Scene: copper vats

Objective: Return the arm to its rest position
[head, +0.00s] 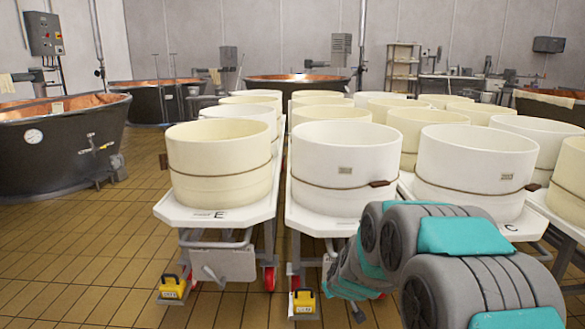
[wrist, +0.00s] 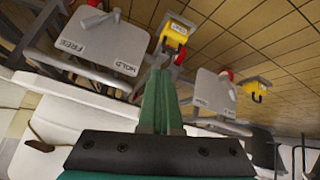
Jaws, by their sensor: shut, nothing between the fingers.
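My gripper (wrist: 161,100) shows in the wrist view, its green fingers pressed together and empty. It points toward the underside of the carts and the tiled floor. My grey and teal arm reaches from the lower right of the head view toward the front of the carts. In the head view the arm's own links hide the gripper. The wrist view appears turned over, with the floor at its top.
White carts carry cream and white tubs, such as a tub on cart E (head: 219,165) and another beside it (head: 340,172). Yellow pedals (head: 172,288) sit low at the cart fronts. Copper vats (head: 60,148) stand behind and left. Tiled floor (head: 85,255) at left is clear.

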